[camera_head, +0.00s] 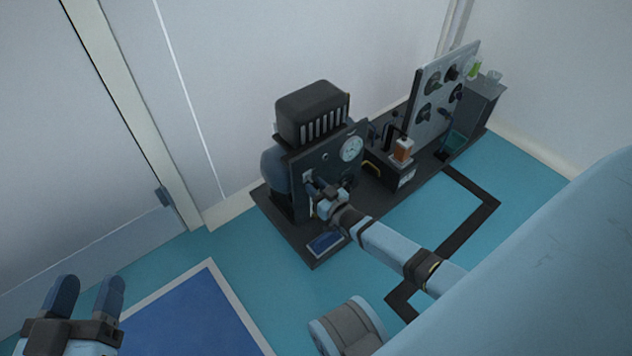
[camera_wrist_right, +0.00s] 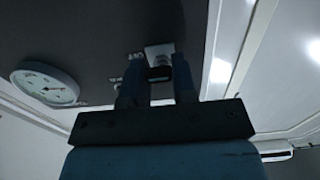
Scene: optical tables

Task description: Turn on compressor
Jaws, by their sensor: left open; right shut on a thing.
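The compressor (camera_head: 312,113) is a dark unit with a ribbed top block, standing at the back on a dark base. Its front panel (camera_head: 325,157) carries a round white gauge (camera_head: 351,149), which also shows in the right wrist view (camera_wrist_right: 46,85). My right gripper (camera_head: 312,186) is at the left part of this panel. In the right wrist view its fingers (camera_wrist_right: 157,84) are shut on a small dark switch (camera_wrist_right: 160,73) below a light plate (camera_wrist_right: 158,54). The switch's exact position is hard to tell. My left gripper (camera_head: 88,292) is open and empty at the lower left, away from the compressor.
A grey panel with dark knobs (camera_head: 441,95) stands right of the compressor on the same base. A small orange item (camera_head: 403,149) sits between them. A blue mat (camera_head: 190,318) with a pale border lies on the floor. Walls stand close behind.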

